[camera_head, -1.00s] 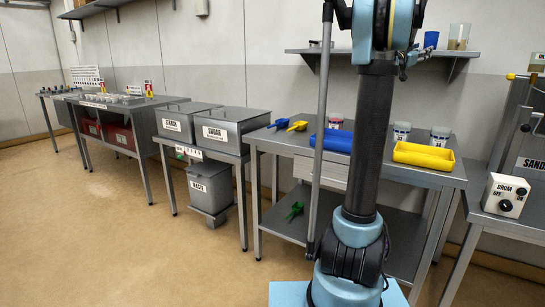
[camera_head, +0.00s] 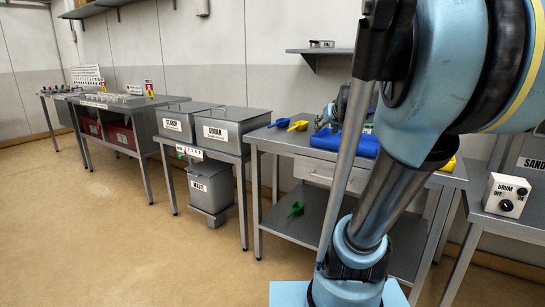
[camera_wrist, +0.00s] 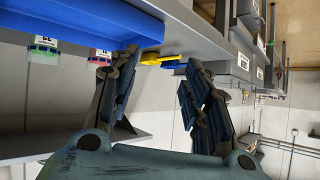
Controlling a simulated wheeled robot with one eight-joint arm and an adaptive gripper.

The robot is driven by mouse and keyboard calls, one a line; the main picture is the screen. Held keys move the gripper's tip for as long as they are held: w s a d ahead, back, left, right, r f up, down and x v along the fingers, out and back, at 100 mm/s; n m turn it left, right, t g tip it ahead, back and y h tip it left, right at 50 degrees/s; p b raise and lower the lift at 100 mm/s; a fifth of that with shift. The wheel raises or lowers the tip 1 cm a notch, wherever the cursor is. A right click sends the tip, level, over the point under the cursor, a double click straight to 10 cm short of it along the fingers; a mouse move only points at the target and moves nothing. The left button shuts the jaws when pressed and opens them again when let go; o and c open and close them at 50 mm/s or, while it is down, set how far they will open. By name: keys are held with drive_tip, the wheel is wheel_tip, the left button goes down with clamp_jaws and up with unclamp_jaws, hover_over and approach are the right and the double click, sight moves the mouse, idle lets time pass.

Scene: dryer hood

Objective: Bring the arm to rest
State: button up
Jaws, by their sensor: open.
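My arm rises in the head view, leaning right, with its large upper joint filling the upper right. My gripper (camera_wrist: 165,85) shows in the wrist view with its two dark fingers spread apart and nothing between them. In the head view, part of my gripper end shows behind the arm, over the bench near the blue tray (camera_head: 325,139). The fingertips are mostly hidden there. The wrist view is turned over, with the blue tray (camera_wrist: 80,18) at upper left and a yellow scoop (camera_wrist: 160,58) beyond the fingers.
The bench holds a blue scoop (camera_head: 279,123) and a yellow scoop (camera_head: 299,126). Two jars show in the wrist view, one with a green label (camera_wrist: 43,48). A wall shelf (camera_head: 320,52) hangs above. The drum switch box (camera_head: 506,195) stands right. Floor at left is clear.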

drive_tip(key=s+f+g, duration=0.4)
drive_tip(key=s+f, duration=0.7)
drive_tip(key=s, duration=0.3)
drive_tip(key=s+a+f+g+h, duration=0.1)
drive_tip(key=s+f+g, duration=0.4)
drive_tip(key=s+f, duration=0.7)
drive_tip(key=s, duration=0.2)
drive_tip(key=shift+s+a+f+h, duration=0.2)
drive_tip(key=shift+s+f+h, duration=0.1)
drive_tip(key=shift+s, duration=0.1)
drive_tip(key=shift+c, duration=1.3)
